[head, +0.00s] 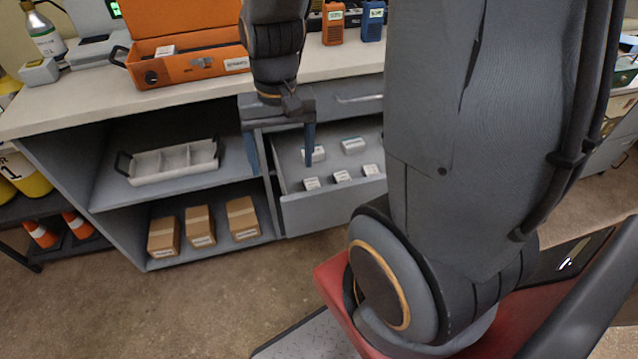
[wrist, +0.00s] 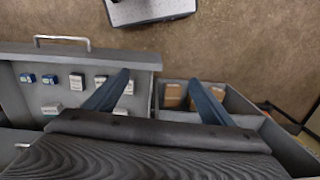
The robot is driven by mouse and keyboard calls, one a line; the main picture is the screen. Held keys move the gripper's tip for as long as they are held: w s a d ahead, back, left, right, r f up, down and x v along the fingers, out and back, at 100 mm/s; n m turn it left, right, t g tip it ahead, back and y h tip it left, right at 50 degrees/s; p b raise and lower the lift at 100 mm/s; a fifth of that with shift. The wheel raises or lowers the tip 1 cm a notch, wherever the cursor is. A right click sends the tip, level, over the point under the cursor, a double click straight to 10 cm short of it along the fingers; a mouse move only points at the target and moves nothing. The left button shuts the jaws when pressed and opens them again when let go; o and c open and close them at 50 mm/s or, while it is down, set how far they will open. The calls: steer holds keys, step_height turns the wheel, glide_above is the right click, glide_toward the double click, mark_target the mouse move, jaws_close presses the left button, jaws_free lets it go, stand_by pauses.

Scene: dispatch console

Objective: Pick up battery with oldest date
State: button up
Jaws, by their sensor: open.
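An open grey drawer (head: 335,210) holds several small batteries with pale label faces. A front row shows a left battery (head: 312,183), a middle one (head: 342,176) and a right one (head: 371,169). Behind them are a back-left battery (head: 316,154), partly covered by my finger, and a back-right one (head: 354,145). In the wrist view some batteries (wrist: 50,79) show blue sides, others (wrist: 77,81) look white. The dates are too small to read. My gripper (head: 281,167) is open and empty, around the drawer's left side; its fingers (wrist: 160,78) straddle the drawer's side edge in the wrist view.
Left of the drawer, a shelf holds a white divided tray (head: 165,160), with cardboard boxes (head: 200,226) below. The counter (head: 190,88) above carries an orange case (head: 190,66) and two radios (head: 333,23). Open floor (head: 225,290) lies in front.

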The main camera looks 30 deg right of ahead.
steer(key=w+d+f+m+p, duration=0.2)
steer(key=w+d+f+m, duration=0.6)
steer(key=f+m, duration=0.15)
steer(key=m+y, duration=0.1)
steer(key=m, duration=0.7)
glide_toward(313, 185)
steer(key=shift+s+f+p, duration=0.1)
steer(key=shift+f+p, duration=0.1)
steer(key=shift+p, duration=0.1)
steer(key=shift+d+f, duration=0.25)
steer(key=shift+f, duration=0.45)
steer(key=shift+a+f+p, duration=0.15)
steer(key=shift+a+f, duration=0.1)
steer(key=shift+f, duration=0.9)
steer(key=shift+a+f+p, duration=0.2)
steer(key=shift+a+f, duration=0.1)
steer(key=shift+f, duration=0.85)
steer(key=shift+a+f+p, duration=0.15)
steer(key=shift+a+f, duration=0.1)
steer(key=shift+f, duration=0.9)
steer(key=c, duration=1.3)
steer(key=shift+o, duration=0.2)
steer(key=shift+r, duration=0.1)
